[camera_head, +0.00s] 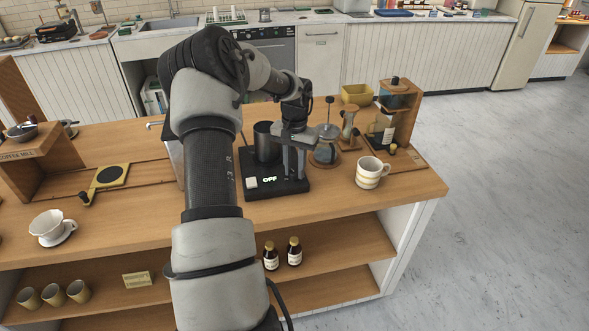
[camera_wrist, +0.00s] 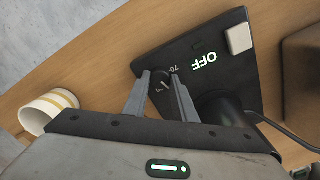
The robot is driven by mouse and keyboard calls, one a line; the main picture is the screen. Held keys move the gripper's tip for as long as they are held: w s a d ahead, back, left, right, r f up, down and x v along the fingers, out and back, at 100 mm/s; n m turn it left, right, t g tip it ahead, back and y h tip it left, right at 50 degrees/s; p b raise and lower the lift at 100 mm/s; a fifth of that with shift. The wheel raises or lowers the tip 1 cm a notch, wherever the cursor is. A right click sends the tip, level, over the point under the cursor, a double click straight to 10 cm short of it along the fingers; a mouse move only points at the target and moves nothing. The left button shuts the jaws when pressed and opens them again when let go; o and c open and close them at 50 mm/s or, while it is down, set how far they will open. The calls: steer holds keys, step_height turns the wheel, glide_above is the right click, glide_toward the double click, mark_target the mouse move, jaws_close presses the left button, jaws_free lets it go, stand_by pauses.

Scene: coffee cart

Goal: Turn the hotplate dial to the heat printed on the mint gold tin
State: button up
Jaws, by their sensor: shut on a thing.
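The hotplate (camera_head: 262,191) is a black slab on the wooden counter, with a lit display reading OFF. It also shows in the wrist view (camera_wrist: 222,80). Its dial (camera_wrist: 161,83) is small and dark, with a "70" printed beside it; other marks are hidden or too small to read. My gripper (camera_wrist: 159,80) points down at the hotplate's right part, its two fingers shut on the dial from both sides. In the head view my gripper (camera_head: 293,172) hides the dial. I cannot make out a mint gold tin or any heat print in either view.
A dark pitcher (camera_head: 266,146) stands on the hotplate, close left of my gripper. A glass vessel (camera_head: 326,150) stands just right of it. A striped mug (camera_head: 371,173) stands farther right. A white square button (camera_head: 252,183) sits beside the display. The counter's front strip is clear.

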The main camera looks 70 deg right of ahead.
mark_target(295, 172)
steer(key=m, duration=0.5)
steer(key=shift+m, duration=0.3)
steer(key=shift+s+m, duration=0.1)
steer(key=shift+m, duration=2)
steer(key=o, duration=1)
steer(key=shift+o, duration=0.2)
steer(key=shift+r, duration=0.15)
step_height(295, 172, up, 17)
steer(key=shift+p, duration=0.4)
steer(key=shift+r, duration=0.1)
